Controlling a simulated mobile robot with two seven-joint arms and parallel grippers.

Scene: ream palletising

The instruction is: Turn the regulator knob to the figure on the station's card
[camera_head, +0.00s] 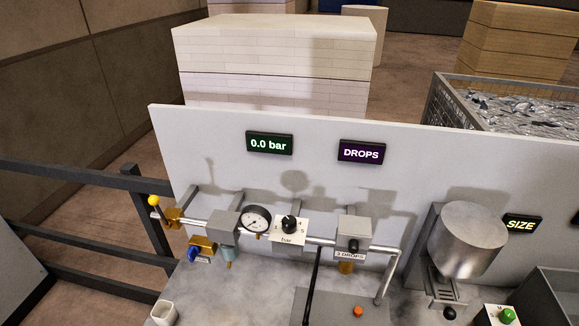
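The regulator knob (291,223) is a small black knob on a white scale plate (288,234) marked "bar", with figures such as 4 and 5 legible on its right side. A round pressure gauge (256,218) sits just left of it on the pipe. A display above (269,145) reads "0.0 bar". A label below the unit to the right (349,255) reads "2 DROPS". I cannot make out a card with a bar figure. Neither of my grippers is in view.
A "DROPS" display (361,153) hangs on the white panel.

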